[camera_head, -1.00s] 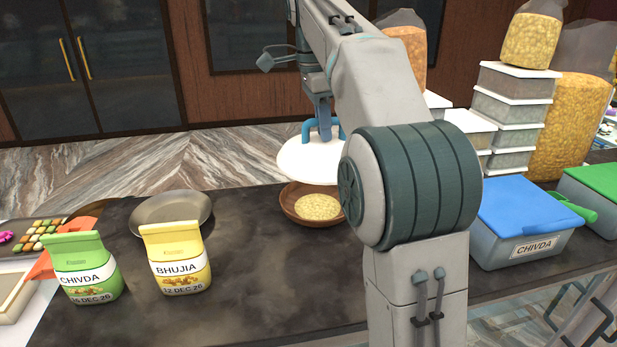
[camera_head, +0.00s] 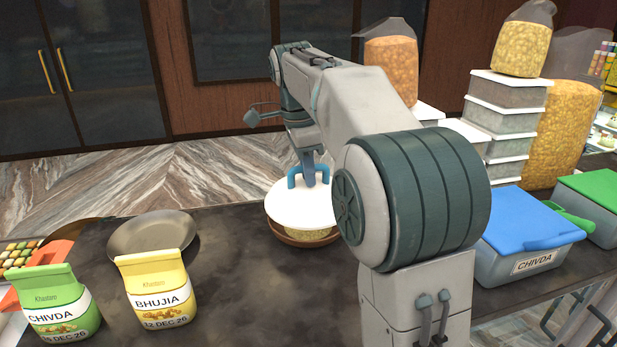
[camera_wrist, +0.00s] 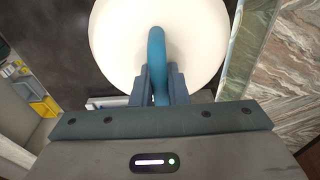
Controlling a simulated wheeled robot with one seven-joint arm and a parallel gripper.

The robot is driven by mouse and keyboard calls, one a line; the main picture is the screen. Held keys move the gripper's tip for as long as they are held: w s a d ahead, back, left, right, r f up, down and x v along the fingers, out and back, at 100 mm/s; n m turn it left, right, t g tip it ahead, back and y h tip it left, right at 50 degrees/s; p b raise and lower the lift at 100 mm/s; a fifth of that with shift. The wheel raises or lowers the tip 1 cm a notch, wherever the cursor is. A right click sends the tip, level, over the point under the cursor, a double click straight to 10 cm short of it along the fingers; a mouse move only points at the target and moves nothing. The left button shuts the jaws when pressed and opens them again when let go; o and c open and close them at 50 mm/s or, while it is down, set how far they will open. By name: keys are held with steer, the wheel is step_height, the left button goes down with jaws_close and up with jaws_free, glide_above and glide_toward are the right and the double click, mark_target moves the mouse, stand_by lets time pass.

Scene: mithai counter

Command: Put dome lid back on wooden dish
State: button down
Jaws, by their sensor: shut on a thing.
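The white dome lid (camera_head: 300,208) has a blue loop handle. My gripper (camera_head: 312,182) is shut on that handle, which also shows between the fingers in the wrist view, with the lid (camera_wrist: 120,40) beyond it. The brown wooden dish (camera_head: 277,236) with yellow snack in it stands on the dark counter. The lid is over the dish and hides its back part. Some snack and the front rim show below the lid's edge. I cannot tell whether the lid touches the rim.
A metal pan (camera_head: 153,236), a yellow Bhujia pouch (camera_head: 158,292) and a green Chivda pouch (camera_head: 55,305) stand to the left. A blue-lidded Chivda box (camera_head: 528,230) and stacked containers (camera_head: 503,105) stand to the right. The counter between pan and dish is clear.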

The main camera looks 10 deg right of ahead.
steer(key=shift+f, duration=0.8)
steer(key=shift+f+b, duration=0.4)
steer(key=shift+f, duration=0.25)
steer(key=c, duration=1.4)
jaws_free()
steer(key=shift+c, duration=0.2)
steer(key=shift+r, duration=0.1)
steer(key=shift+r+p, duration=0.65)
steer(key=shift+r, duration=0.2)
steer(key=shift+a+r+b, duration=0.1)
steer(key=shift+r+b, duration=0.25)
steer(key=r, duration=0.3)
steer(key=a+r, duration=0.1)
steer(key=r, duration=0.6)
steer(key=shift+a+r+p, duration=0.15)
steer(key=shift+r+p, duration=0.15)
steer(key=shift+p, duration=0.05)
